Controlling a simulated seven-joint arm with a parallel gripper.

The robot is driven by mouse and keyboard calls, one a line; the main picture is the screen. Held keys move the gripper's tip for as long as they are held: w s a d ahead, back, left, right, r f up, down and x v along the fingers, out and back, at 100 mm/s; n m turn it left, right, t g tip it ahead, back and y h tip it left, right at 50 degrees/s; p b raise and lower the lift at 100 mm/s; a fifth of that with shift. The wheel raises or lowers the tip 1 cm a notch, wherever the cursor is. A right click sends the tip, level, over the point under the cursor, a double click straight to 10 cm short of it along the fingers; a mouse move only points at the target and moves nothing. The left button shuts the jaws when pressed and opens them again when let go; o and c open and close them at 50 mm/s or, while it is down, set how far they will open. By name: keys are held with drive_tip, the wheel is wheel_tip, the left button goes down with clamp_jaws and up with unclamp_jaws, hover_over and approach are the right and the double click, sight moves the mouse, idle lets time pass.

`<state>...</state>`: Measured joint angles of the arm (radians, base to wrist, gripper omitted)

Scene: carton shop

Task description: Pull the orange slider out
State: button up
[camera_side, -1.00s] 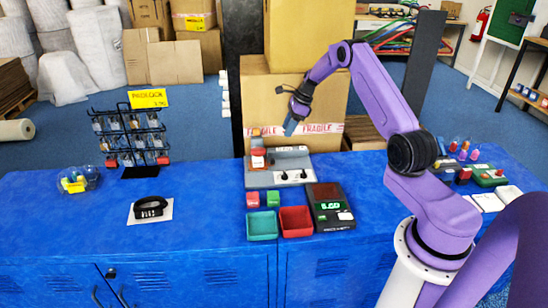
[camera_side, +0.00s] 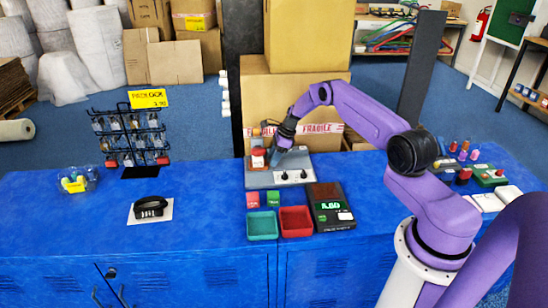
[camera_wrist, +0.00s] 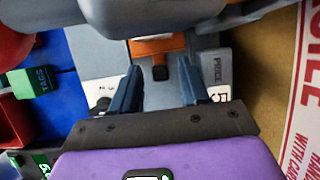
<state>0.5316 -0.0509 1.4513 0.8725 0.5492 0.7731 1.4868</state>
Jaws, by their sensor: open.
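The orange slider (camera_wrist: 158,46) shows in the wrist view, partly under a large grey body, with a small black knob (camera_wrist: 160,73) at its near end. My gripper (camera_wrist: 158,68) is open, its two dark blue fingers on either side of the knob, with no contact that I can make out. In the side view my gripper (camera_side: 279,157) is low over the grey device (camera_side: 282,179), beside its red and white part. The slider is not clearly visible in the side view.
A green tray (camera_side: 262,225), a red tray (camera_side: 296,221) and small red and green blocks stand in front of the device. A black scale (camera_side: 331,207) is at their right. Cartons (camera_side: 297,110) rise close behind.

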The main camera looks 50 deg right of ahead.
clamp_jaws()
drive_tip(key=s+d, duration=0.8)
drive_tip(key=shift+s+d, duration=0.1)
drive_tip(key=shift+c, duration=0.6)
unclamp_jaws()
drive_tip(key=shift+o, duration=0.6)
drive_tip(key=v, duration=1.7)
drive_tip(key=shift+r, duration=0.15)
